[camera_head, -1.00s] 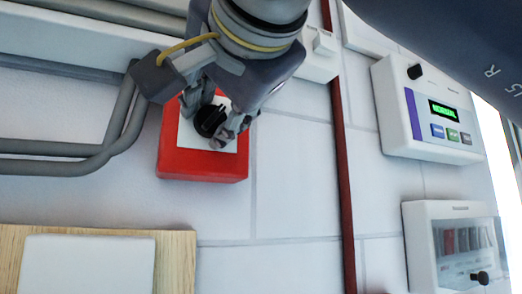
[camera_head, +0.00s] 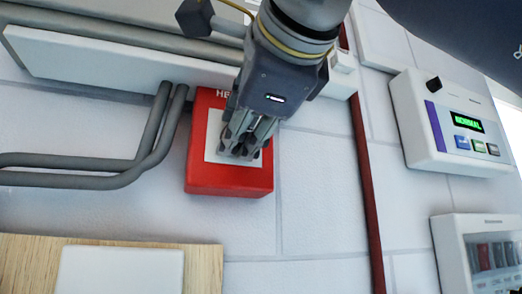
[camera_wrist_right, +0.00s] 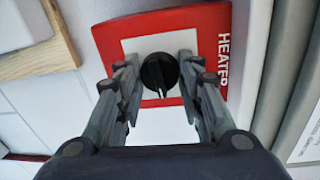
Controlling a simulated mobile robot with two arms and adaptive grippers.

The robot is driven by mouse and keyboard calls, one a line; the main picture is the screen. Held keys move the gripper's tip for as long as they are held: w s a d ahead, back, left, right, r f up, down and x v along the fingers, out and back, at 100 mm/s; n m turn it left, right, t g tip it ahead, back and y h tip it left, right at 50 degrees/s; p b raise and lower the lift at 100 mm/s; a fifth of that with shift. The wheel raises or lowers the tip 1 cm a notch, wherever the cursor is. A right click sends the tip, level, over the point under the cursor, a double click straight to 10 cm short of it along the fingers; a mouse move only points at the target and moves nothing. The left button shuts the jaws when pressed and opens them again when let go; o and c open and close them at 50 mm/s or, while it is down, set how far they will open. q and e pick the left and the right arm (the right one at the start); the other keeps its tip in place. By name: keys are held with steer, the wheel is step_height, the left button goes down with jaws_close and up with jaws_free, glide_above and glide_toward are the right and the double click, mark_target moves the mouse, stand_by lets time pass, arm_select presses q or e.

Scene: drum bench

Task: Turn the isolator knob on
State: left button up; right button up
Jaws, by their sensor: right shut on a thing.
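The isolator knob (camera_wrist_right: 155,68) is a round black knob on the white plate (camera_wrist_right: 147,48) of a red box (camera_head: 228,186) lettered HEATER, fixed to the wall. In the right wrist view a ridge on the knob points toward the gripper palm, at the bottom of the picture. My right gripper (camera_head: 243,148) reaches down from the top in the head view, its fingers in front of the plate. It is shut on the knob, with one finger on each side. In the head view the fingers hide the knob. My left gripper is not in view.
A white control unit (camera_head: 415,118) with a green NORMAL display and a small black knob hangs at right. A clear-fronted box (camera_head: 449,240) is below it. Grey pipes (camera_head: 75,180) run left of the red box. A wooden board (camera_head: 205,262) is at lower left.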

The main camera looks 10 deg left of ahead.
steer(key=shift+m, duration=0.6)
steer(key=o, duration=1.1)
steer(key=shift+c, duration=0.2)
steer(key=v, duration=1.2)
